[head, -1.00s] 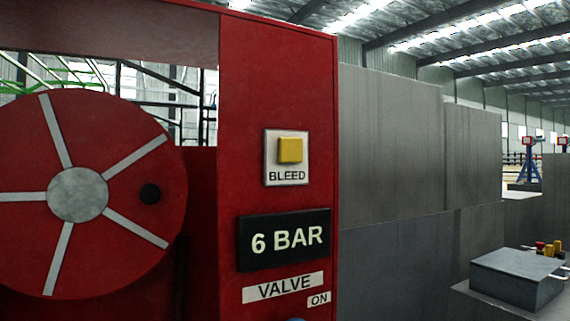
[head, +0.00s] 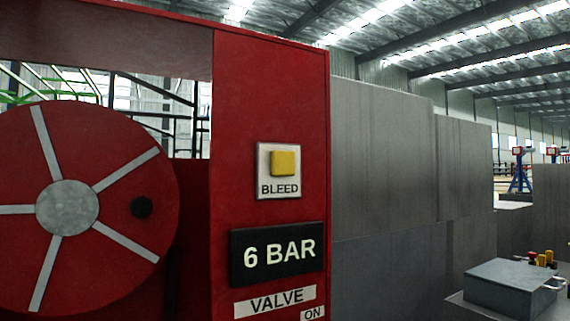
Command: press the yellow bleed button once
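The yellow bleed button (head: 284,163) is a raised square on a white plate (head: 279,189) marked BLEED. The plate is fixed to the front of a red cabinet (head: 262,90) in the head view. Below it is a black display (head: 278,254) that reads 6 BAR. The button stands out from its plate and nothing covers it. My gripper does not show in the head view.
A red reel (head: 90,250) with grey spokes is left of the panel. A VALVE label (head: 275,301) and an ON label (head: 312,313) sit low on the cabinet. Grey panels (head: 380,150) stand to the right. A grey box (head: 510,287) is at the lower right.

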